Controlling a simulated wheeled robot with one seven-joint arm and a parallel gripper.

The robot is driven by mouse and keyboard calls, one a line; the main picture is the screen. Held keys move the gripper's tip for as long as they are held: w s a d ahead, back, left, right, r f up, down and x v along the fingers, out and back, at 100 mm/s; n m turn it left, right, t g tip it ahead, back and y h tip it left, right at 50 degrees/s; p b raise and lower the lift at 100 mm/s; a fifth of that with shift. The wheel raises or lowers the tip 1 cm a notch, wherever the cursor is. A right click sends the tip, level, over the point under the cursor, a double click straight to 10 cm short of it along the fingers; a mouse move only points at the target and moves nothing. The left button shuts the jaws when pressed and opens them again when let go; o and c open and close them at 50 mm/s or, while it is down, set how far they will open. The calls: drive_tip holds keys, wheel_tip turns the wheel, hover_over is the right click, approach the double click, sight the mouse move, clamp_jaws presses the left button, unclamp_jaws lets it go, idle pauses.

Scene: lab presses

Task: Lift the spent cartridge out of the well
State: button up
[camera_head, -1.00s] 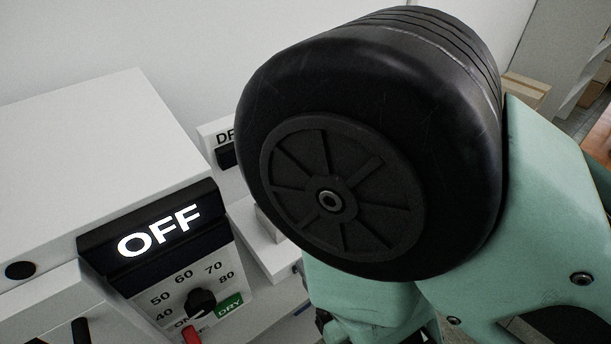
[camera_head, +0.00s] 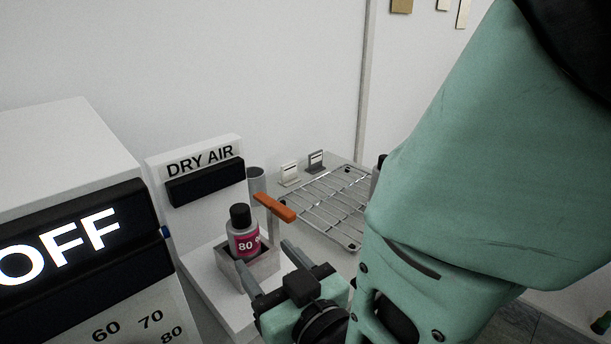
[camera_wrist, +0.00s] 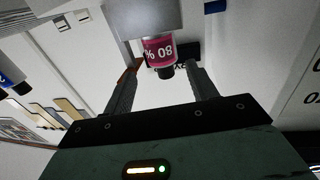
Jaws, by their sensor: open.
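The cartridge's lower part is hidden in the well.
An orange handle (camera_head: 274,207) sticks out just right of the cartridge, close to my fingers. A grey tube (camera_head: 257,184) stands behind it. A wire rack (camera_head: 328,203) lies at the back right with two small cards (camera_head: 290,174) behind. A white unit showing OFF (camera_head: 62,248) stands at left.

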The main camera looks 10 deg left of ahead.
sight(249, 236)
drive_tip(key=x, duration=0.3)
drive_tip(key=shift+w+a+r+p, duration=0.1)
drive_tip(key=shift+w+a+p, duration=0.05)
drive_tip(key=shift+p, duration=0.15)
drive_tip(key=p+x, duration=0.1)
drive_tip(key=x, duration=0.3)
drive_tip(key=shift+w+a+r+p, duration=0.15)
drive_tip(key=shift+a+r+p, duration=0.15)
drive_tip(key=shift+p, duration=0.1)
drive_tip(key=shift+w+a+f, duration=0.1)
drive_tip(key=shift+w+a, duration=0.15)
drive_tip(key=shift+w, duration=0.05)
drive_tip(key=shift+c, duration=0.3)
drive_tip(key=c, duration=0.8)
